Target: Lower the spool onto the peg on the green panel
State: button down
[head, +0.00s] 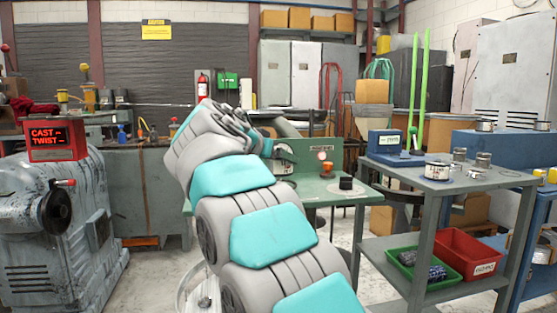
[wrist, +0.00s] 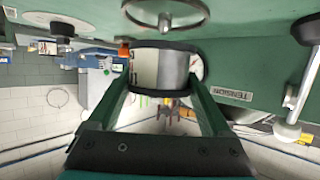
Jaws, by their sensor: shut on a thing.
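The spool (wrist: 172,68) is a silver-and-white cylinder with dark rims. In the wrist view it sits between the two green fingers of my gripper (wrist: 163,75), which is shut on it. In the head view my gripper (head: 283,152) is at the far end of my arm, by the green panel (head: 315,131); the arm hides part of this area. The green panel also shows in the wrist view (wrist: 255,65), with a TENSION label. A metal ring with a stub at its centre (wrist: 165,22) lies just beyond the spool. I cannot tell whether this stub is the peg.
At right a grey cart (head: 440,182) holds several cans and a red bin (head: 468,253). A grey machine (head: 60,220) stands at left.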

aim_at(278, 171)
jog(key=shift+f+b, duration=1.7)
jog(key=shift+b, duration=0.3)
grip_release()
jog(key=shift+s, duration=0.1)
